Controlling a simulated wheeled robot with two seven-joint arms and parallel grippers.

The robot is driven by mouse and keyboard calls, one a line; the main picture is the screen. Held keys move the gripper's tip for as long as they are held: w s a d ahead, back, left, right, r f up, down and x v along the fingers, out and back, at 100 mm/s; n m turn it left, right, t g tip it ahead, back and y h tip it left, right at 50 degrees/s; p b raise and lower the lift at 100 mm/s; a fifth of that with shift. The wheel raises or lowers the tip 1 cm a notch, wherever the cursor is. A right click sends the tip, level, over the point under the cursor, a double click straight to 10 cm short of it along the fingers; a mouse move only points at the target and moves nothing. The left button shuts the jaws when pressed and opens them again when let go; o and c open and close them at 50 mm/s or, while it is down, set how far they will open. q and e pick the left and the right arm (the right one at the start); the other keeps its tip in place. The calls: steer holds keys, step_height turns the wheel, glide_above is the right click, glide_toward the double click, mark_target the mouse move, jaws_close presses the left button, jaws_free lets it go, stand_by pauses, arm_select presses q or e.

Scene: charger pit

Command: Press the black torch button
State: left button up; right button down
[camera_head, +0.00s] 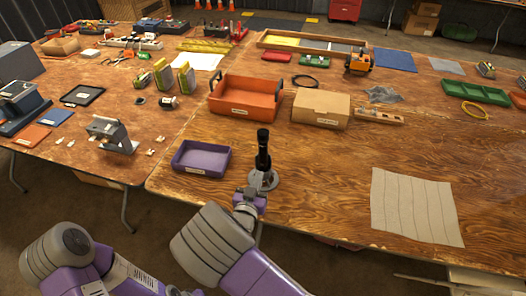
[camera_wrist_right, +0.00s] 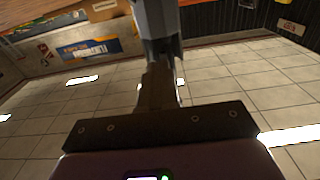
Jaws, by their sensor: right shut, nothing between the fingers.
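The torch cannot be made out there. My left gripper is not in view.
A purple tray (camera_head: 202,170) lies left of the torch. An orange bin (camera_head: 232,108) and a cardboard box (camera_head: 320,122) stand behind it. A grey corrugated sheet (camera_head: 417,206) lies to the right. Bare tabletop lies between torch and sheet.

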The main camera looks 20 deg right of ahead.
steer(key=shift+x, duration=1.35)
steer(key=shift+v, duration=4)
